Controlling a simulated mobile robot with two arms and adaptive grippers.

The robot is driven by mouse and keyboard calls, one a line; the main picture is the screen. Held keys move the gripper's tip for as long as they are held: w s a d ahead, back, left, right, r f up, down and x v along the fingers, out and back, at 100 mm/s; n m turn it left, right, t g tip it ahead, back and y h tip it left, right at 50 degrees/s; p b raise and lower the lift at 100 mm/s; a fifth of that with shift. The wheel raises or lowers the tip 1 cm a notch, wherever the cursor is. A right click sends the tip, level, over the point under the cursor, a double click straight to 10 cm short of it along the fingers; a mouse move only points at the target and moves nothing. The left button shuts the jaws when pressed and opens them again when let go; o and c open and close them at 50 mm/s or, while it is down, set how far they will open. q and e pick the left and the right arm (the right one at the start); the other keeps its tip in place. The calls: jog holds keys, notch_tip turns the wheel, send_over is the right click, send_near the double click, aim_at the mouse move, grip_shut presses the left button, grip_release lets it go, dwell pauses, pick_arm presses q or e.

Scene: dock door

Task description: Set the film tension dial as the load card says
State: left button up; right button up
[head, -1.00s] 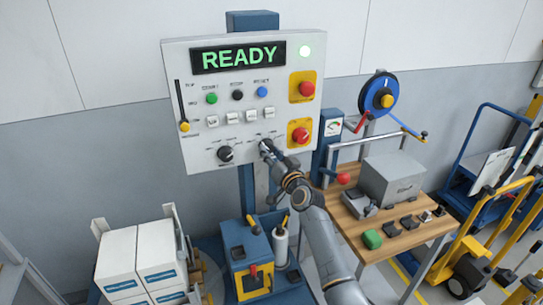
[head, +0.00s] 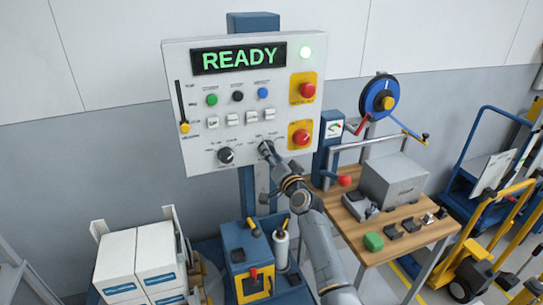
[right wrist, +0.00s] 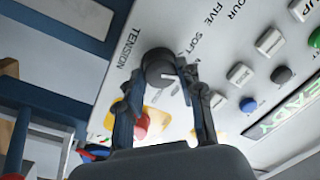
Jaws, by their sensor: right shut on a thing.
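The light grey control panel (head: 285,135) shows a green READY on its display (head: 238,57). My right gripper (head: 267,150) is at the panel's lower right knob, which it largely hides in the head view. In the right wrist view, the dark round tension dial (right wrist: 158,66) sits between the two fingers of my right gripper (right wrist: 176,80), which is shut on it. The word TENSION is printed beside it, and SOFT is printed near its rim. A pale line shows on the dial, but its exact setting is unclear. I cannot make out a readable load card. My left gripper is not in view.
Another black knob (head: 226,155) is left of my gripper. Red stop buttons (head: 307,90) on yellow plates are close on the right. A wooden table (head: 400,240) with a grey box (head: 392,178) stands right of my arm. White cartons (head: 118,262) stand at lower left.

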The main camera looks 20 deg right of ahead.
jog(key=o, duration=1.2)
jog(key=s, duration=0.8)
jog(key=s+d, duration=0.1)
jog(key=s, duration=0.3)
jog(key=shift+d+f, duration=0.1)
jog(key=shift+f, duration=0.25)
